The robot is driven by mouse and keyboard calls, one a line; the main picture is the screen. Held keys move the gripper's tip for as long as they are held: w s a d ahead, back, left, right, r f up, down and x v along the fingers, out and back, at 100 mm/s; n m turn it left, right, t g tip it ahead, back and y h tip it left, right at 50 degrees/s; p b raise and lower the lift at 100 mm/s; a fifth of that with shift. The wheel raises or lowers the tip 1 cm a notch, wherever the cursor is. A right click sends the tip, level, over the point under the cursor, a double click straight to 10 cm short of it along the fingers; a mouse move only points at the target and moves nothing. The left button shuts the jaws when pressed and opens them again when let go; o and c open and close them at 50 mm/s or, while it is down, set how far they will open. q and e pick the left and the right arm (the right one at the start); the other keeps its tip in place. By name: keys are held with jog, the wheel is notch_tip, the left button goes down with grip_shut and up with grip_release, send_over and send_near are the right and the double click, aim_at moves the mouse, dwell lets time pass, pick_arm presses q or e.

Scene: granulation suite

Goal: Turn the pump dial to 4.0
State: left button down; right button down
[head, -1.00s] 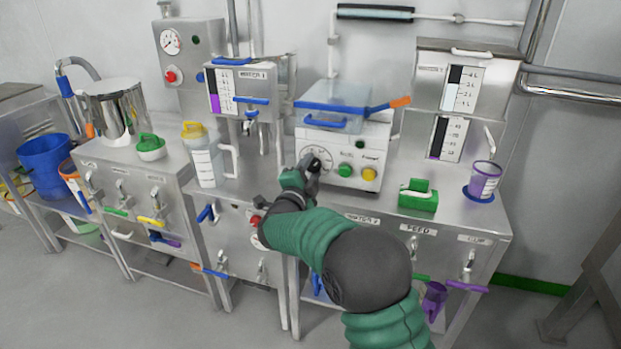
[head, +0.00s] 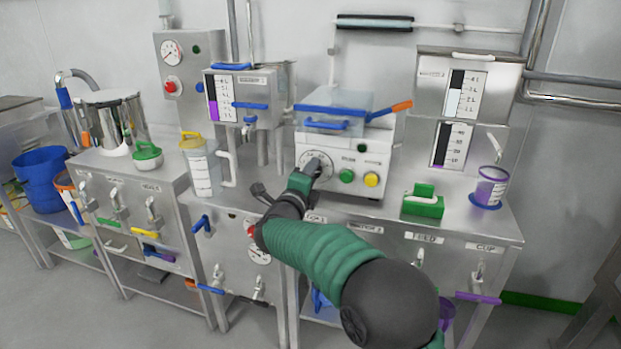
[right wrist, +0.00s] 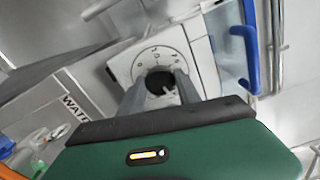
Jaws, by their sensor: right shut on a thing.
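The pump dial (head: 315,164) is a round white scale with a dark knob on the front of the white pump box (head: 344,190), left of a green and a yellow button. In the right wrist view the dial (right wrist: 139,62) shows its marked scale around the dark knob (right wrist: 158,82). My right gripper (head: 314,168) reaches the dial from the front, and in the right wrist view its two fingers (right wrist: 160,86) are closed on the knob. The fingers cover part of the knob, and the scale numbers are too small to read. My left gripper is not in view.
A clear box with a blue rim (head: 336,105) and an orange-tipped handle sits on the pump. A green block (head: 423,206) and a purple cup (head: 489,186) stand to the right. A yellow-topped jug (head: 200,168) stands left. A level gauge box (head: 240,100) hangs behind.

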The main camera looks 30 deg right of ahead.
jog(key=shift+f, duration=0.4)
jog(key=c, duration=1.2)
grip_release()
jog(key=o, duration=0.3)
jog(key=shift+r, duration=0.1)
jog(key=shift+o, duration=0.2)
jog(key=shift+r, duration=0.1)
jog(key=shift+s+a+r, duration=0.1)
jog(key=shift+s+a, duration=0.1)
jog(key=p+v, duration=0.3)
jog(key=v, duration=1.3)
jog(key=shift+s+p, duration=0.15)
jog(key=shift+p, duration=0.15)
jog(key=shift+a, duration=0.1)
